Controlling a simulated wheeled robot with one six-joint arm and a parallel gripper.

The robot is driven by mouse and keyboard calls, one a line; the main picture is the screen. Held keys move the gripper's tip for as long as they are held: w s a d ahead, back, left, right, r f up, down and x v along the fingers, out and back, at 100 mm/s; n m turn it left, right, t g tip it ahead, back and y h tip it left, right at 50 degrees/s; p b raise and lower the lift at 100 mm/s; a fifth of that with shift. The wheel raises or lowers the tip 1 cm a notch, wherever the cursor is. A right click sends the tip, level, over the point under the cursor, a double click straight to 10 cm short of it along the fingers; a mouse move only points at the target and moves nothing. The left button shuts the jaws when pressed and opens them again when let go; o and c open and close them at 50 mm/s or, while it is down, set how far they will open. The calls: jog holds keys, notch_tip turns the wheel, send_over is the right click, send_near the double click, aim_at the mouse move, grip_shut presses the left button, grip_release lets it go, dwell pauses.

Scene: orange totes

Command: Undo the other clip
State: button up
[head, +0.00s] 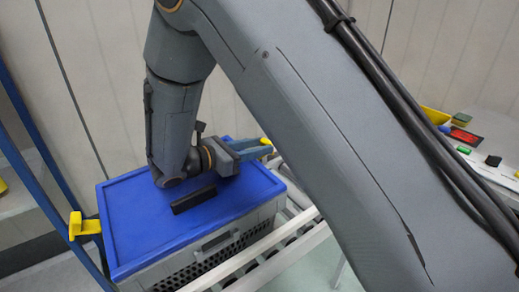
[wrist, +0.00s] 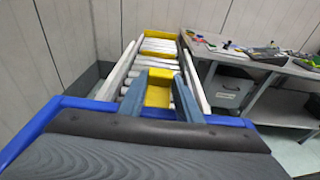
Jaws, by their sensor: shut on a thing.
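A grey tote (head: 216,244) with a blue lid (head: 135,213) stands on the roller conveyor. One yellow clip (head: 77,226) sticks out at the left end of the tote. The other yellow clip is at the far right end, mostly hidden behind my gripper in the head view; it shows between my fingers in the wrist view (wrist: 158,92). My gripper (head: 259,148) reaches low over the lid to that far end. Its two blue-grey fingers (wrist: 156,98) are on either side of the clip, shut on it. The exact tilt of this clip cannot be told.
A dark bar (head: 193,200) lies on the lid. Conveyor rails (head: 272,252) run along the near side, and rollers (wrist: 155,62) continue beyond the clip. A bench (wrist: 265,62) with small coloured items stands right. A blue frame (head: 36,150) rises left.

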dwell(0.4)
jog(key=o, duration=1)
jog(key=shift+o, duration=0.2)
jog(key=shift+s+a, duration=0.1)
jog(key=shift+a, duration=0.05)
jog(key=shift+f+b+v, duration=0.2)
jog(key=shift+b+v, duration=0.7)
jog(key=shift+v, duration=2.85)
